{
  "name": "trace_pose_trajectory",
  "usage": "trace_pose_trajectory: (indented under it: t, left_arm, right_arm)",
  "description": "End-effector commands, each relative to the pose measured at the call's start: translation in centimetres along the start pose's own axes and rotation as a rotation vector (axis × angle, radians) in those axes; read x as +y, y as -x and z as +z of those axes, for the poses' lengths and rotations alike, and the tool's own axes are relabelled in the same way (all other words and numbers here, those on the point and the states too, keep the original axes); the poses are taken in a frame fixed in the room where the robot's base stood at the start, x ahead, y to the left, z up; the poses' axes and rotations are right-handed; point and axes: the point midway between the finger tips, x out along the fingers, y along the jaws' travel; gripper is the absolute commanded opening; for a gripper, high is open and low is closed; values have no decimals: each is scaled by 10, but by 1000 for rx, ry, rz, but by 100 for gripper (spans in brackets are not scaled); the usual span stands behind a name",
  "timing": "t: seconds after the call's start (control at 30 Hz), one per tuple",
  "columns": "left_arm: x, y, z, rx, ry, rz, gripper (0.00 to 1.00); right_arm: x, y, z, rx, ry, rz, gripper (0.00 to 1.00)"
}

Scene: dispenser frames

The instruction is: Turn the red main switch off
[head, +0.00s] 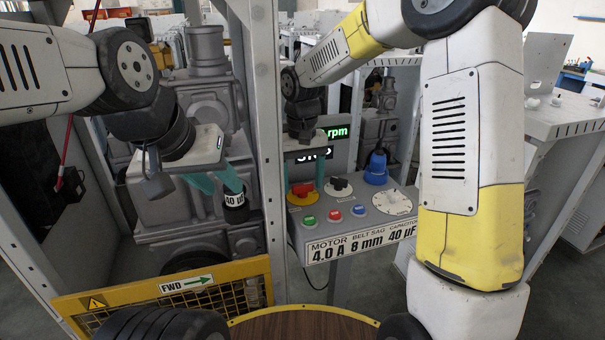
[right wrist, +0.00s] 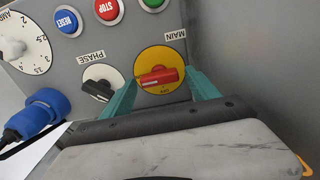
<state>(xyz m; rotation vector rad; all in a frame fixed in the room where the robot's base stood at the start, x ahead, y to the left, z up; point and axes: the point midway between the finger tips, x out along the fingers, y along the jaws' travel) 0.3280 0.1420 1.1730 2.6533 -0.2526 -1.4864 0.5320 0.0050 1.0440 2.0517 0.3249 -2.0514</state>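The red main switch (head: 302,189) is a red knob on a yellow round plate on the grey control panel. In the right wrist view the red knob (right wrist: 158,76) lies roughly sideways, with the word MAIN beside its plate. My right gripper (head: 305,180) is at the switch. Its teal fingers (right wrist: 160,84) stand apart at either end of the knob, with what look like small gaps. My left gripper (head: 220,184) has its fingers apart near a black cylinder marked 40 µF (head: 236,201); I cannot tell whether they touch it.
The panel also holds a black PHASE knob (right wrist: 99,89), green, red and blue buttons (head: 334,215), a white dial (head: 392,202) and a blue plug (head: 376,168). A grey frame post (head: 268,130) stands between my grippers. A yellow mesh guard (head: 170,296) is low at left.

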Motion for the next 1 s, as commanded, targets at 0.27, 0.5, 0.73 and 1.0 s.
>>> trace_pose_trajectory:
  t: [0.27,0.5,0.73,1.0]
  left_arm:
    - [0,0,0,0,0,0,36]
    - [0,0,0,0,0,0,36]
    - [0,0,0,0,0,0,36]
    - [0,0,0,0,0,0,36]
  right_arm:
    - [0,0,0,0,0,0,12]
    - [0,0,0,0,18,0,10]
    - [0,0,0,0,118,0,10]
    - [-1,1,0,0,345,0,10]
